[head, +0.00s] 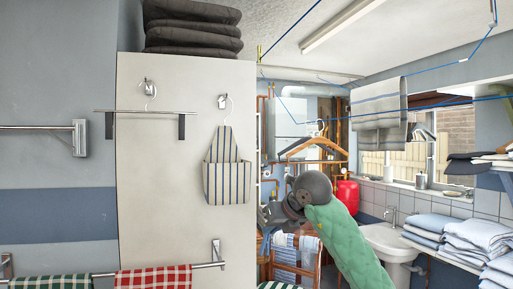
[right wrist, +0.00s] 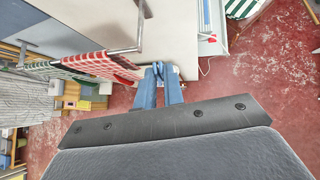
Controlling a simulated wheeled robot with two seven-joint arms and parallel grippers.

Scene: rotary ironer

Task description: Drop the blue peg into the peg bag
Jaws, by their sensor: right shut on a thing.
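The peg bag (head: 227,180) is cream with dark stripes and hangs from a hanger on a hook on the pale panel. Its pocket forms the lower part. My right gripper (head: 268,218) is to the right of the bag and lower, apart from it, at the end of my green-sleeved arm. In the right wrist view, my right gripper (right wrist: 159,82) is shut on the small blue peg (right wrist: 158,70) at its fingertips. The fingers hide part of the peg. I cannot make the peg out in the head view. My left gripper is not in view.
A rail with a red checked towel (head: 153,278) and a green checked towel (head: 50,282) runs low at the left. A hanger bar (head: 150,111) is beside the bag. A sink (head: 388,240) and folded linen (head: 475,240) are at the right. Red floor (right wrist: 260,85) shows below.

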